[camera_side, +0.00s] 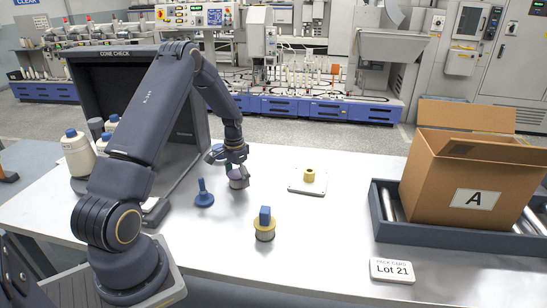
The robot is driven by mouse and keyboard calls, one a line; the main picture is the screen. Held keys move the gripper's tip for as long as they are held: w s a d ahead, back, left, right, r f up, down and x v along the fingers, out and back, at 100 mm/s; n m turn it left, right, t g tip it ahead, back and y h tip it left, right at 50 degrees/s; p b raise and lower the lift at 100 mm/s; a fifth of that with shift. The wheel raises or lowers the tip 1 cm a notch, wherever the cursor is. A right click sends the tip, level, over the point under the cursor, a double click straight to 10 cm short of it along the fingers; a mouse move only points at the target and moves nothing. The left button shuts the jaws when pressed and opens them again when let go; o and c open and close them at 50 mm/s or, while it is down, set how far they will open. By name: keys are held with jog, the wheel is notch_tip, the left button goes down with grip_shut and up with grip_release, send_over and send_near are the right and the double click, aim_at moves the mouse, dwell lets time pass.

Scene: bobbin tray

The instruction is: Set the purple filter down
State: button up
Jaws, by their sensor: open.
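The purple filter (237,173) is a small piece with a purple top and a greyish lower part. It is directly below my gripper (237,162), at the table's left middle. My gripper points down with its fingers open around or just above the purple top; the exact gap is too small to tell. The filter's base seems to rest on the white table (335,228). The fingers hide part of its top.
A blue flanged piece (204,194) stands close left of the filter. A plate (306,187) with a yellow peg lies right. A carton (440,180) sits on a dark tray (450,238). A Lot 21 card (392,270) lies in front.

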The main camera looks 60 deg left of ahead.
aim_at(237, 173)
notch_tip(237, 173, up, 12)
jog(key=d+r+t, duration=0.1)
jog(key=d+r, duration=0.7)
jog(key=r, duration=0.1)
jog(key=s+d+r+m+t+y, duration=0.1)
jog(key=s+d+r, duration=0.15)
jog(key=d, duration=0.25)
jog(key=s+d+r+t, duration=0.1)
jog(key=d+r, duration=0.2)
jog(key=d, duration=0.1)
jog(key=s+d+r+t+h, duration=0.1)
jog(key=s+d+t, duration=0.1)
jog(key=s+d, duration=1)
jog(key=shift+s+d+r+m+t, duration=0.2)
jog(key=shift+s+r+m+t, duration=0.15)
jog(key=shift+s, duration=0.35)
